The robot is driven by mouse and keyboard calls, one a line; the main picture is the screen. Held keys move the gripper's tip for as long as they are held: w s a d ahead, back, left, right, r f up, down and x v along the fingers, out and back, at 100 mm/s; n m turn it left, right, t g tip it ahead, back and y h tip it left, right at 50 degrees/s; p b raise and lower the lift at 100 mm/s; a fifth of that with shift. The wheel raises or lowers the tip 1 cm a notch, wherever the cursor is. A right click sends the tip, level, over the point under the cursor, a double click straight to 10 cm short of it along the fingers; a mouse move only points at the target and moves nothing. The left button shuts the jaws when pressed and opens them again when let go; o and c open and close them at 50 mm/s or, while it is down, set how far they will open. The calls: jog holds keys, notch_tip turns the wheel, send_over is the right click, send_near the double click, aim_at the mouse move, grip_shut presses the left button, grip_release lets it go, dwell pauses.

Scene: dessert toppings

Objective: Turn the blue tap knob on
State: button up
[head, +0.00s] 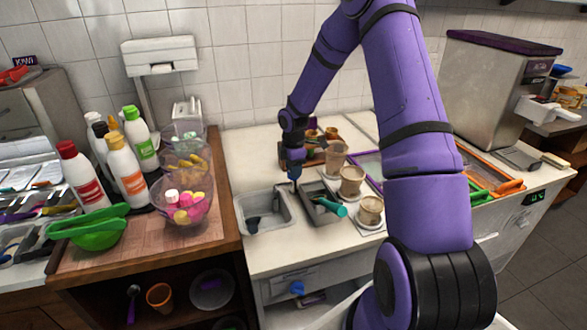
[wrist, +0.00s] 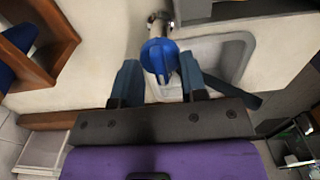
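The blue tap knob (wrist: 159,57) shows in the wrist view, on the end of a metal pipe (wrist: 157,22). My gripper (wrist: 160,82) is open, with one finger on each side of the knob and visible gaps between. In the head view my gripper (head: 294,178) points down beside the sink basin (head: 266,212); the knob between its fingers cannot be made out there. The grey basin (wrist: 236,48) also shows behind the knob in the wrist view.
A metal container with a teal-handled scoop (head: 335,208) and several cups stand right of the basin. A wooden counter (head: 110,255) with bottles and bowls is at the left. A blue piece (head: 297,288) shows on the counter's front.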

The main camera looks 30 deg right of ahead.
grip_shut()
dwell(0.3)
jog(key=m, duration=0.4)
jog(key=shift+m, duration=0.4)
jog(key=m, duration=0.4)
jog(key=shift+m, duration=0.3)
jog(key=m, duration=0.4)
jog(key=shift+m, duration=2.2)
